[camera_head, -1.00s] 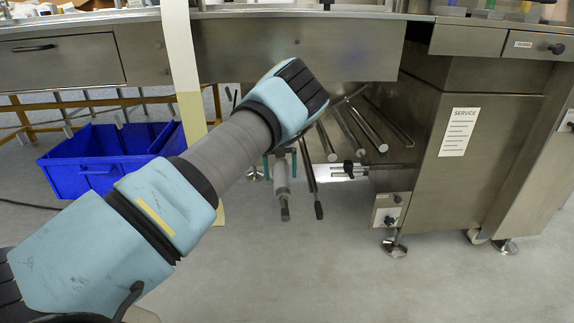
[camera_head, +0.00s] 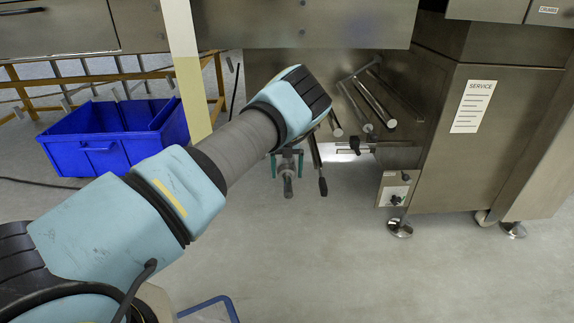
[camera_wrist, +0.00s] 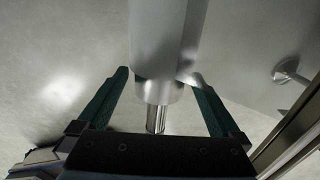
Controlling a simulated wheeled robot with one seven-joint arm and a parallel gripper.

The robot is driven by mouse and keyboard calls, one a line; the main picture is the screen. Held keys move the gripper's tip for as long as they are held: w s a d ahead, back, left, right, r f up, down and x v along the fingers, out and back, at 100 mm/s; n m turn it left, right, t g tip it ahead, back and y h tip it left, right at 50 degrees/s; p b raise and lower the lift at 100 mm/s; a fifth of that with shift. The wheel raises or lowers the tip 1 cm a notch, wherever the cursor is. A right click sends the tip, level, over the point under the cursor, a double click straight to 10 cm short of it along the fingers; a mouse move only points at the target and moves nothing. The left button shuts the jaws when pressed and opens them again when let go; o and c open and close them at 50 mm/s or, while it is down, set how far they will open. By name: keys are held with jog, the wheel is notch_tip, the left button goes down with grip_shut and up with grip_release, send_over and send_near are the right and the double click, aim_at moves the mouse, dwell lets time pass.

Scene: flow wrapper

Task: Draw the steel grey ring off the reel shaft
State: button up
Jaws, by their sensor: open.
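My gripper (camera_head: 287,164) has green fingers and points down below the machine's front panel. In the wrist view my gripper (camera_wrist: 157,76) is open, one finger on each side of a thick grey cylinder (camera_wrist: 165,35). A short, slightly darker grey band, perhaps the steel grey ring (camera_wrist: 158,92), sits at the cylinder's near end between the fingers. A thin shiny shaft end (camera_wrist: 156,118) sticks out of it toward the palm. The left finger stands apart from the band; the right finger's contact is unclear. In the head view a grey shaft end (camera_head: 288,187) shows between the fingers.
Several steel rods (camera_head: 375,105) and a black-handled lever (camera_head: 322,185) are just right of my gripper. A steel cabinet with a service sheet (camera_head: 472,107) stands further right. A blue crate (camera_head: 100,150) is on the left. The floor in front is clear.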

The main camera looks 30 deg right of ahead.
jog(key=shift+f, duration=0.55)
jog(key=c, duration=1.3)
jog(key=o, duration=0.8)
jog(key=c, duration=0.8)
jog(key=shift+r, duration=0.1)
jog(key=shift+r+p, duration=0.15)
jog(key=shift+p, duration=0.25)
